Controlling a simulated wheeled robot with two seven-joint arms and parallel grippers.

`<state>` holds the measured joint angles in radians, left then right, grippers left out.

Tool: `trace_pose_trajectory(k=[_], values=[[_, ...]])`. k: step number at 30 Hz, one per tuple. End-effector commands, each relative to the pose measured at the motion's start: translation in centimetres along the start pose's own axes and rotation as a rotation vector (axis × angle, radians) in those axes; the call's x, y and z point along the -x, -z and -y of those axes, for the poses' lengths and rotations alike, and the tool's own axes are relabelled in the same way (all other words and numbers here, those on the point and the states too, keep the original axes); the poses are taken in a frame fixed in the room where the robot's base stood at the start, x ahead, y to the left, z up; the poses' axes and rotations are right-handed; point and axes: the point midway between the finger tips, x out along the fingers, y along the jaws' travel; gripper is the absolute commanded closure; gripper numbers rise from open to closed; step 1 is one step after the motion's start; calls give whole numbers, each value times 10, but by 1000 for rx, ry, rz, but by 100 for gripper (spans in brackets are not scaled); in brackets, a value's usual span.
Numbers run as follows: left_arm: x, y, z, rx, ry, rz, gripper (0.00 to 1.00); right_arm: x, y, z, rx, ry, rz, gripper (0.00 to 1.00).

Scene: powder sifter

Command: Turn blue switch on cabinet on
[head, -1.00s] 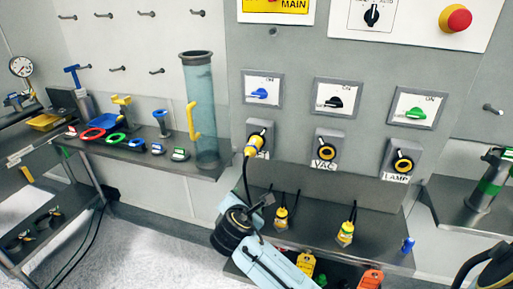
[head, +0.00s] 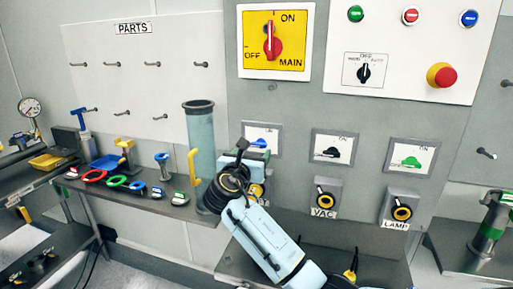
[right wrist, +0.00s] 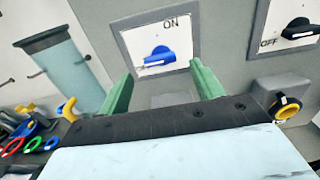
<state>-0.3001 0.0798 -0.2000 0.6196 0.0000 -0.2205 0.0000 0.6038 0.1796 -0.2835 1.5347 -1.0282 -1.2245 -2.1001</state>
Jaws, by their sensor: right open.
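The blue switch (head: 261,143) is a rotary knob on a white plate in a grey frame on the cabinet. It also shows in the right wrist view (right wrist: 157,56), its handle lying roughly sideways with the ON label above it. My right gripper (head: 256,158) is just below and in front of this switch, partly covering its plate. In the right wrist view its two green fingers (right wrist: 162,84) are spread apart, below and either side of the knob, with nothing between them. My left gripper is out of view.
A clear blue tube (head: 200,145) stands close on the left. A red main switch (head: 271,42) is above.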

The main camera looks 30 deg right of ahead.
Motion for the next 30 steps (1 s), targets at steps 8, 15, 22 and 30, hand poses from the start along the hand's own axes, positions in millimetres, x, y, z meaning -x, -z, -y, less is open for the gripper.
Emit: trace_pose_trajectory(k=[8,15,22,30], values=[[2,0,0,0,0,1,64,-37,0,0,0,0,0,34],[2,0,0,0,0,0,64,-43,0,0,-1,-1,-1,34],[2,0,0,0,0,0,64,-43,0,0,-1,-1,-1,44],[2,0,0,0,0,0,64,-42,0,0,-1,-1,-1,79]])
